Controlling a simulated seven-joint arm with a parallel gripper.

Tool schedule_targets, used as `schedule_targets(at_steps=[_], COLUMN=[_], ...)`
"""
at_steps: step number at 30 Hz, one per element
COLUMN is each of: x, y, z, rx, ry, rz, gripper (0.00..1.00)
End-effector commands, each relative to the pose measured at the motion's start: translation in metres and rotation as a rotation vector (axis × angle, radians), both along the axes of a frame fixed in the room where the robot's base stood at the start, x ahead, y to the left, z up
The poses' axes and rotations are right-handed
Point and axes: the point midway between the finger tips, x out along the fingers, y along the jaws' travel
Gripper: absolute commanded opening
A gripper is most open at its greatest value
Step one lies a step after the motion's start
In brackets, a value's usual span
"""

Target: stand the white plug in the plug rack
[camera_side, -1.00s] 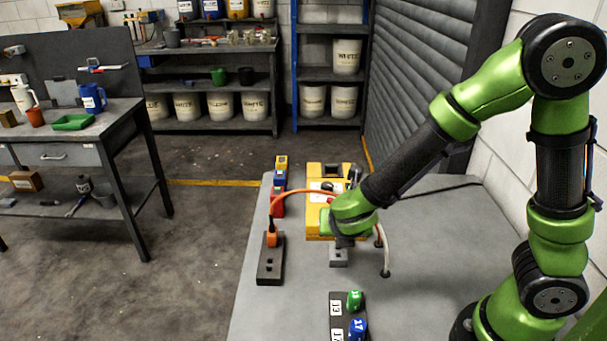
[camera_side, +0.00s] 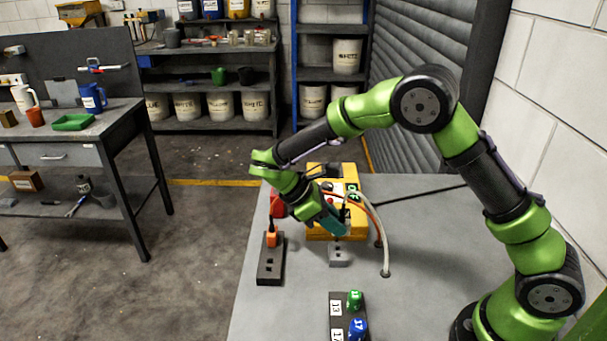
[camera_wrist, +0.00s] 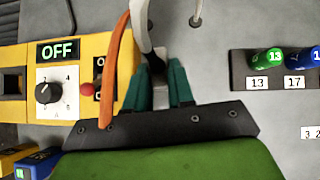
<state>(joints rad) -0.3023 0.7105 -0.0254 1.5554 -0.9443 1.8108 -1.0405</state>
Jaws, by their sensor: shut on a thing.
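My gripper (camera_side: 338,230) tilts down to the right over a small grey block (camera_side: 338,256). In the wrist view its two teal fingers (camera_wrist: 162,76) are closed around the end of the white cable, on the white plug (camera_wrist: 153,62). The fingers mostly hide the plug, and I cannot tell whether it touches the grey block. The white cable (camera_side: 384,240) arcs from a hole in the table up to the gripper. The dark plug rack (camera_side: 267,273) lies left of the gripper. An orange plug (camera_side: 271,238) stands at its far end, with openings nearer the front.
A yellow box (camera_side: 322,232) with a knob and an OFF sign (camera_wrist: 57,51) stands behind the gripper. An orange cable (camera_wrist: 118,65) passes close beside the fingers. A dark holder with a green (camera_side: 355,299) and a blue numbered piece (camera_side: 358,328) stands in front.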

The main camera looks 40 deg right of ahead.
Motion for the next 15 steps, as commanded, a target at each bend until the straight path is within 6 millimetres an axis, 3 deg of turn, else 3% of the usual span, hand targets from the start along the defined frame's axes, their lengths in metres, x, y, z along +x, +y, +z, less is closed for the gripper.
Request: schedule_targets(at_steps=[6, 15], x=[0.014, 0.046], y=[0.038, 0.097], z=[-0.002, 0.022], rx=[-0.003, -0.003], ry=[0.013, 0.025], rz=[-0.736, -1.405], gripper=[0.0, 0.0])
